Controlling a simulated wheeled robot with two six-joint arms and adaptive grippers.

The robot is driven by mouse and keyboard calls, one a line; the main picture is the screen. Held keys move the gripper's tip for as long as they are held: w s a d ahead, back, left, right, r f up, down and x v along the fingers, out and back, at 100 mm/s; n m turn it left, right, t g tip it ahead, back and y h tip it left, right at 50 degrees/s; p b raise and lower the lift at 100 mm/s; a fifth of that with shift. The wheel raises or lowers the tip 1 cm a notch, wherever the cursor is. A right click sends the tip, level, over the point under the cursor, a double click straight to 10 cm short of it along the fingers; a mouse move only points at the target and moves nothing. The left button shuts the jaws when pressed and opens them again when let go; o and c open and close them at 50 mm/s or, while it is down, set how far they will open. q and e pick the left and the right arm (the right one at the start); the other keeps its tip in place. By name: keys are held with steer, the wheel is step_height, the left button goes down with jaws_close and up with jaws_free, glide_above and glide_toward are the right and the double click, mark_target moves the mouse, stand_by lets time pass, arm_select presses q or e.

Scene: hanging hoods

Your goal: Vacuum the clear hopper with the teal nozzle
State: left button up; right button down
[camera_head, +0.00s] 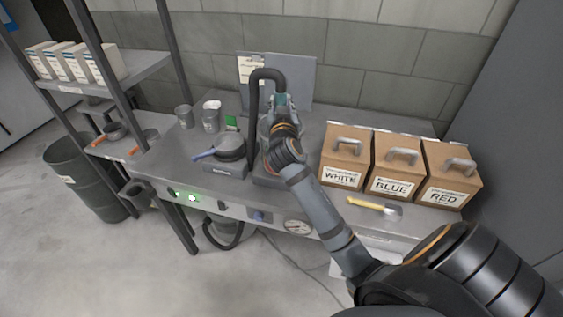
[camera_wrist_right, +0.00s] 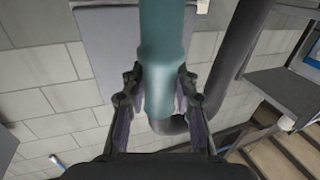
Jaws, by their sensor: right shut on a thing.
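My right gripper (camera_wrist_right: 160,100) is shut on the teal nozzle (camera_wrist_right: 160,60), which runs between its two fingers in the right wrist view. In the head view the teal nozzle (camera_head: 279,101) shows at the end of a thick dark hose (camera_head: 253,105) that arches up from the bench. The right gripper (camera_head: 281,112) is above the clear hopper (camera_head: 264,127), which is mostly hidden behind my right wrist and arm. I cannot tell whether the nozzle tip is inside the hopper. My left gripper is not in view.
Boxes labelled white (camera_head: 341,178), blue (camera_head: 390,187) and red (camera_head: 443,191) stand right on the bench. A yellow-handled brush (camera_head: 368,205) lies in front.

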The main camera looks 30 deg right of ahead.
steer(key=shift+f+b, duration=0.65)
steer(key=shift+f, duration=0.05)
stand_by(0.4)
stand_by(0.7)
step_height(320, 180, up, 18)
steer(key=p, duration=1.4)
stand_by(0.5)
